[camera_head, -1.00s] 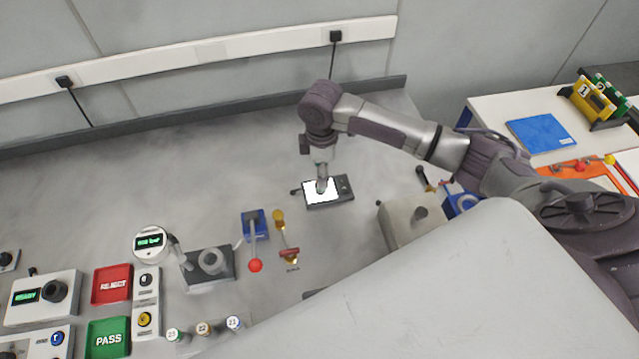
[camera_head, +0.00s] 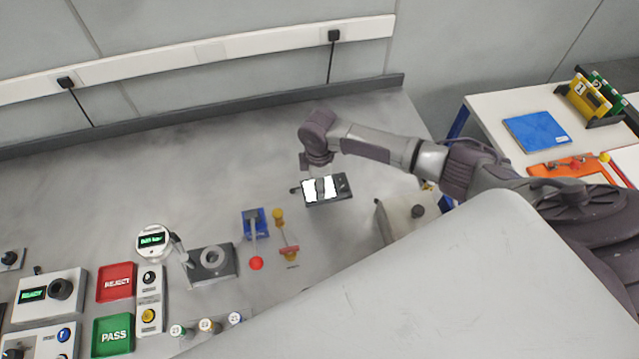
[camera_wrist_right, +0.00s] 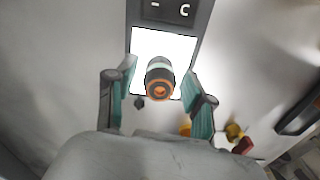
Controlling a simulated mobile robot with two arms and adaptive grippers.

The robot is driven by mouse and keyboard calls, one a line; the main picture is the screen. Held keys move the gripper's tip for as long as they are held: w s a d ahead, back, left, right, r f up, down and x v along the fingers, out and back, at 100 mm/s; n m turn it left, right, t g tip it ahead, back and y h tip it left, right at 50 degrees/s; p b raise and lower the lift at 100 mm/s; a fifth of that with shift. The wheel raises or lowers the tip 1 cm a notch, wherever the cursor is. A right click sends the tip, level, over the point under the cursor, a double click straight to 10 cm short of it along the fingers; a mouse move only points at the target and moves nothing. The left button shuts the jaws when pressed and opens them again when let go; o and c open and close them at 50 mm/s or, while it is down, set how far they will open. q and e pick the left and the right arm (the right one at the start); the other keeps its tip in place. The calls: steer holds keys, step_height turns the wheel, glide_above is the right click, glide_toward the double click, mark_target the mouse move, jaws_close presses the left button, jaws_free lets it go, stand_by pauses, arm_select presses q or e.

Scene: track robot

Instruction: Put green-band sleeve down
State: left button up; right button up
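The green-band sleeve (camera_wrist_right: 160,78) is a short dark cylinder with a pale green band and an orange ring at its near end. In the right wrist view it is over the lit white plate of a dark device (camera_wrist_right: 178,45); I cannot tell for certain whether it touches the plate. My right gripper (camera_wrist_right: 158,98) is open, one teal finger on each side of the sleeve with gaps showing. In the head view my right gripper (camera_head: 321,186) is low over the lit device (camera_head: 342,186) and hides the sleeve. My left gripper is not in view.
A blue stand (camera_head: 255,224) with a red-knobbed lever, a grey fixture (camera_head: 212,262) and a round gauge (camera_head: 153,242) are to the left. Red (camera_head: 116,282) and green (camera_head: 113,334) trays lie farther left. A beige box (camera_head: 402,218) stands to the right. The back of the bench is clear.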

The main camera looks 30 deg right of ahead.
jaws_close()
steer(key=shift+r, duration=0.1)
